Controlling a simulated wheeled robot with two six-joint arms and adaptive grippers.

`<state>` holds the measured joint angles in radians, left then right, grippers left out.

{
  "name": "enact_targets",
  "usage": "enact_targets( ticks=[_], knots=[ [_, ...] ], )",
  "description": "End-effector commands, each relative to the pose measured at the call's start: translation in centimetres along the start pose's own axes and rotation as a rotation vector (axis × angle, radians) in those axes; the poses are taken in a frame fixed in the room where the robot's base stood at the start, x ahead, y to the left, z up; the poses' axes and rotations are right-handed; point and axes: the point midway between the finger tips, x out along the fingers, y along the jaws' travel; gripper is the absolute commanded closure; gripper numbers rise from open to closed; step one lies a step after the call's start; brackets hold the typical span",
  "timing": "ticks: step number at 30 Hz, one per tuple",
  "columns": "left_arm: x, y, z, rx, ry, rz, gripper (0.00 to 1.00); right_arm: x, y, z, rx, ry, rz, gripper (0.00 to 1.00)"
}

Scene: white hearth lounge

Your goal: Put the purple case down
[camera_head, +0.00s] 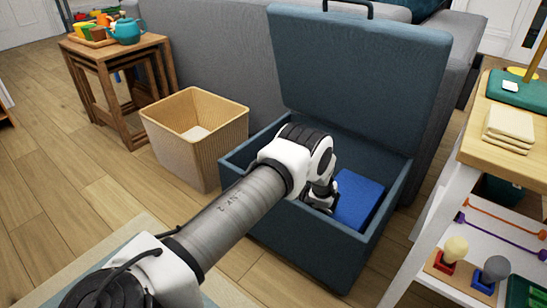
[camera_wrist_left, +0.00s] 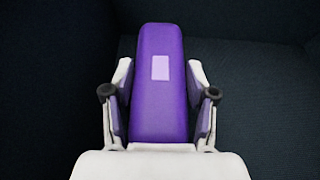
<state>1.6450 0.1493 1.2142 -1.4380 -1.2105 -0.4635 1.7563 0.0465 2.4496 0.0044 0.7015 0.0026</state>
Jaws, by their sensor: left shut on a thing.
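The purple case (camera_wrist_left: 160,110), long with rounded edges and a pale lilac label, lies between the fingers of my left gripper (camera_wrist_left: 160,90) in the left wrist view. The fingers are shut on its two sides. In the head view my left gripper (camera_head: 320,198) is down inside the open dark blue storage ottoman (camera_head: 305,243), and the arm hides the case there. Dark blue fabric surrounds the case in the wrist view. I cannot tell whether the case touches the ottoman's floor. My right gripper is not in view.
The ottoman's lid (camera_head: 357,75) stands open at the back. A bright blue item (camera_head: 358,200) lies inside, right of my gripper. A wicker basket (camera_head: 180,150) stands to the left, a wooden shelf unit (camera_head: 510,155) to the right, a grey sofa (camera_head: 215,60) behind.

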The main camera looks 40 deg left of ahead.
Motion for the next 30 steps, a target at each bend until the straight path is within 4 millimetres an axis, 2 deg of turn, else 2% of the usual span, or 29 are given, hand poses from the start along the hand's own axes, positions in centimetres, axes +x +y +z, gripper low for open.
enact_targets(
  ticks=[5,20,21,23,30],
  knots=[
    [-0.1,-0.1,0.2,-0.002,0.000,-0.001,0.80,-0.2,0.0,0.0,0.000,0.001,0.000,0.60],
    [0.4,-0.1,-0.9,-0.002,0.000,0.000,0.80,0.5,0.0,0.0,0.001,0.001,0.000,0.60],
    [0.4,-0.1,-0.9,-0.001,0.000,0.000,0.36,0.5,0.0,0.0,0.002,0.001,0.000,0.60],
    [0.4,-0.1,-0.9,-0.001,0.000,0.000,0.18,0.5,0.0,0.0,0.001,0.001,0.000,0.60],
    [0.4,-0.1,-0.9,-0.001,0.000,0.000,0.18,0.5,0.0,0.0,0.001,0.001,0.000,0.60]
  ],
)
